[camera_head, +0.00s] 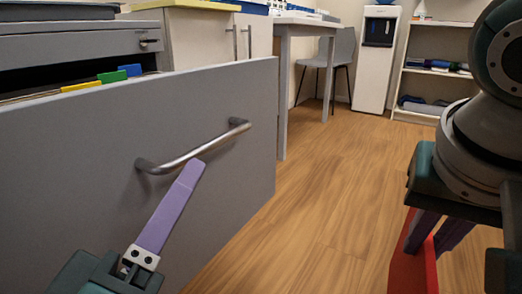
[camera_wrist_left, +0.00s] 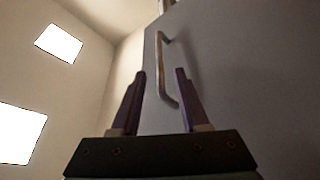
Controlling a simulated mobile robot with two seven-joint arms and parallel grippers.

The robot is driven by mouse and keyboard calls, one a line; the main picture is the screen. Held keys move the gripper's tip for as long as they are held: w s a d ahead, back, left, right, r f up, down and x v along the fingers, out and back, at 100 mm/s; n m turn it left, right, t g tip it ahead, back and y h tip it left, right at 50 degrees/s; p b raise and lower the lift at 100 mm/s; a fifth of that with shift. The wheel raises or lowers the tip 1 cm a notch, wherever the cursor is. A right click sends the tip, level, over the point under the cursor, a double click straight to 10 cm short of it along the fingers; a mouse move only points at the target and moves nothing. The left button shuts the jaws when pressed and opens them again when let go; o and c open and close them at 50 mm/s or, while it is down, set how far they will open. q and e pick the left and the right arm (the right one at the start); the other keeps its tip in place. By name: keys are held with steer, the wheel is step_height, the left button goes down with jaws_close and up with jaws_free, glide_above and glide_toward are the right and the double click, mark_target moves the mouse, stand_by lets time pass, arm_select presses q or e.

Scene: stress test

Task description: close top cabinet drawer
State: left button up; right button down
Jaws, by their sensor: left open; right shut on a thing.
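A grey cabinet drawer stands pulled far out, its large front panel (camera_head: 90,190) filling the left of the head view. A bar handle (camera_head: 190,152) is fixed across that panel. My left gripper (camera_head: 188,170) is open, with one purple finger visible at the handle. In the left wrist view, the handle (camera_wrist_left: 162,60) shows between the two spread fingers of the left gripper (camera_wrist_left: 161,76); contact cannot be told. My right gripper (camera_head: 437,232) is shut on a red object (camera_head: 413,268) at the lower right, partly hidden and cut off by the frame.
Above the open drawer, the cabinet has another grey front (camera_head: 75,43) with a small handle. Coloured folder tabs (camera_head: 108,77) show inside the open drawer. A table (camera_head: 284,85), chair (camera_head: 340,55), water dispenser (camera_head: 377,60) and shelf (camera_head: 432,75) stand behind. Wooden floor (camera_head: 320,190) is clear in the middle.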

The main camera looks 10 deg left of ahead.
mark_target(213, 144)
arm_select(q)
steer(key=b+x, duration=0.2)
steer(key=x, duration=0.7)
steer(key=shift+d, duration=0.1)
jaws_close()
steer(key=shift+f, duration=0.1)
stand_by(1.0)
